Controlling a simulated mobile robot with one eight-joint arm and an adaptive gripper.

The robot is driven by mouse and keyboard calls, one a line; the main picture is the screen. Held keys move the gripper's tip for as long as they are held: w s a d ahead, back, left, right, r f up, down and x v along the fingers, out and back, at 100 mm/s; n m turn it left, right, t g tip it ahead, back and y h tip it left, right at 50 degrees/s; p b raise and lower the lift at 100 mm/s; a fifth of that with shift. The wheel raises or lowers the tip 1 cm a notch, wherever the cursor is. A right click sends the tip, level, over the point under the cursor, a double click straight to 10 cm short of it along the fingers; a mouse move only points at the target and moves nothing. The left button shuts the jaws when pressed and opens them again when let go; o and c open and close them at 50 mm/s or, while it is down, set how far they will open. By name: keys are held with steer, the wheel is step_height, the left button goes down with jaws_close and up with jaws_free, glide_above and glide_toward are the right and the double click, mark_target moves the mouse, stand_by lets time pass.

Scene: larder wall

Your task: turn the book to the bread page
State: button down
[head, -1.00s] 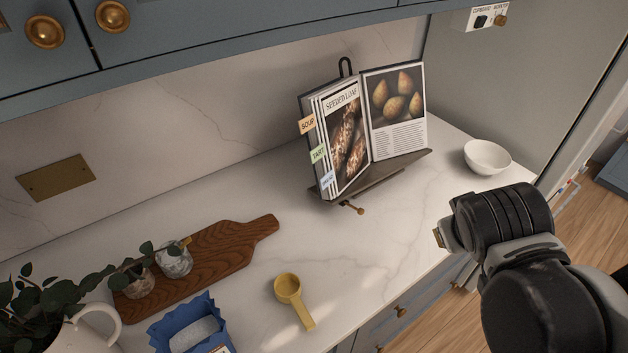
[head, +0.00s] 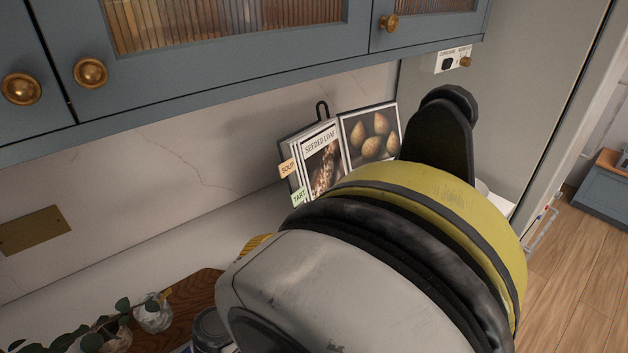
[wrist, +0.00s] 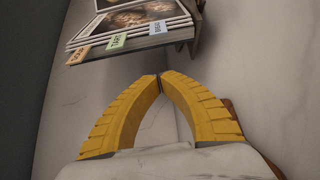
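The recipe book (head: 320,165) stands open on its stand at the back of the counter. Its left page is headed SEEDED LOAF and its right page pictures brown oval foods. An orange SOUP tab (head: 287,169) and a green TART tab (head: 299,196) stick out on its left. In the wrist view a blue tab (wrist: 158,27), seemingly BREAD, shows beside them. My gripper (wrist: 159,77) has yellow fingers whose tips meet with nothing between them. It is apart from the tabs, just below them in that picture.
Blue wall cupboards (head: 220,60) with brass knobs hang above the book. A wooden board (head: 195,295) with small pots lies at the lower left. A switch panel (head: 453,60) is on the right wall.

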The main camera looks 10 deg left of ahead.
steer(key=w+d+b, duration=0.3)
steer(key=w+d, duration=0.1)
steer(key=w, duration=0.3)
steer(key=shift+w+f, duration=0.4)
steer(key=shift+r, duration=0.1)
